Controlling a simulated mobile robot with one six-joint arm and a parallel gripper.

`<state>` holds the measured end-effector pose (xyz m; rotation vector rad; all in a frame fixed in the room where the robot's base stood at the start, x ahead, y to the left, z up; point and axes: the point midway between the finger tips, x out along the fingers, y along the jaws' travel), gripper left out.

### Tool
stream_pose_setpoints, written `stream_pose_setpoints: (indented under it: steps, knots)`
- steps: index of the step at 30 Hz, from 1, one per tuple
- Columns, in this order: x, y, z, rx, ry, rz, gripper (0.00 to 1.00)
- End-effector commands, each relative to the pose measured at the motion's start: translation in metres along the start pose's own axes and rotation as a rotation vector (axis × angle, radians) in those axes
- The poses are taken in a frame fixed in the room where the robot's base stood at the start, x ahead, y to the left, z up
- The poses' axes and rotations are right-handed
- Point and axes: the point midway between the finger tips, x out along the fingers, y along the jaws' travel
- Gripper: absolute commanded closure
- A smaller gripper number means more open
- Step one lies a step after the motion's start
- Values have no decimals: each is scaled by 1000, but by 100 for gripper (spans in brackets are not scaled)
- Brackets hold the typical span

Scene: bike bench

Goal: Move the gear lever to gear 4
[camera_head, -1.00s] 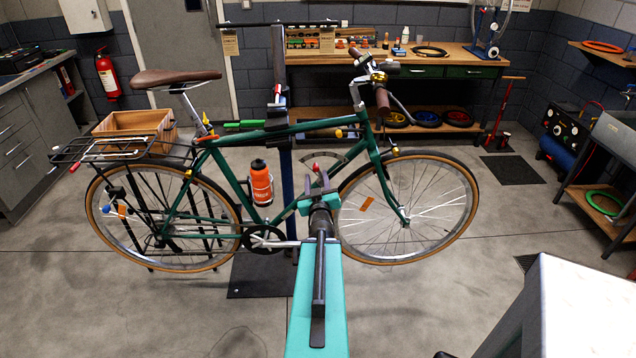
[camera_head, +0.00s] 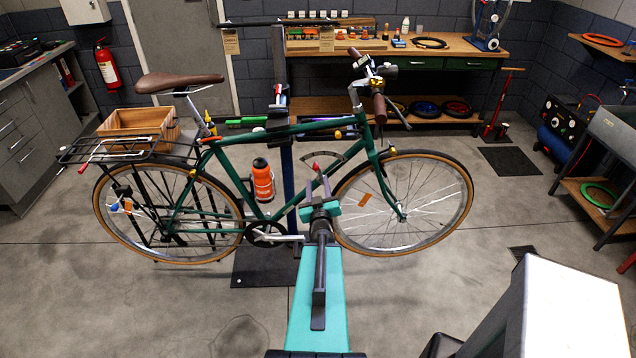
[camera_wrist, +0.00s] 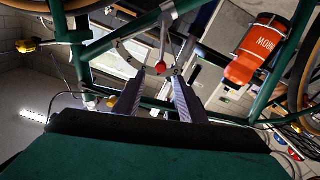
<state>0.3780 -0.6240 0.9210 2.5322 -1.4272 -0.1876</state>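The gear lever (camera_wrist: 162,42) is a thin rod with a red ball knob (camera_wrist: 161,67), in the upper middle of the wrist view. The red knob also shows in the head view (camera_head: 316,167), below the bike's top tube. A grey curved gear plate (camera_wrist: 127,52) spans behind the lever, and its arc shows in the head view (camera_head: 346,153). Its gear marks are too small to read. My gripper (camera_wrist: 156,84) is open and empty. Its two fingers point toward the knob, which appears between their tips, seemingly beyond them; contact cannot be told. In the head view my gripper (camera_head: 318,189) is just below the knob.
The green bicycle (camera_head: 225,150) stands clamped on a repair stand. An orange bottle (camera_head: 263,180) sits on its frame left of my gripper; the front wheel (camera_head: 440,235) is to the right. A workbench (camera_head: 455,52) is behind. A white-topped block (camera_head: 575,310) stands at front right.

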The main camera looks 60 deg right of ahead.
Motion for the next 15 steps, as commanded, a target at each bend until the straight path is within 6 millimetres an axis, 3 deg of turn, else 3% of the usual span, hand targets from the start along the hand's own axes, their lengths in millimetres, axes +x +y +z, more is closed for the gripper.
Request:
stream_pose_setpoints:
  steps: [15]
  knots:
    - [-6, 0, 0, 0, 0, 1, 63]
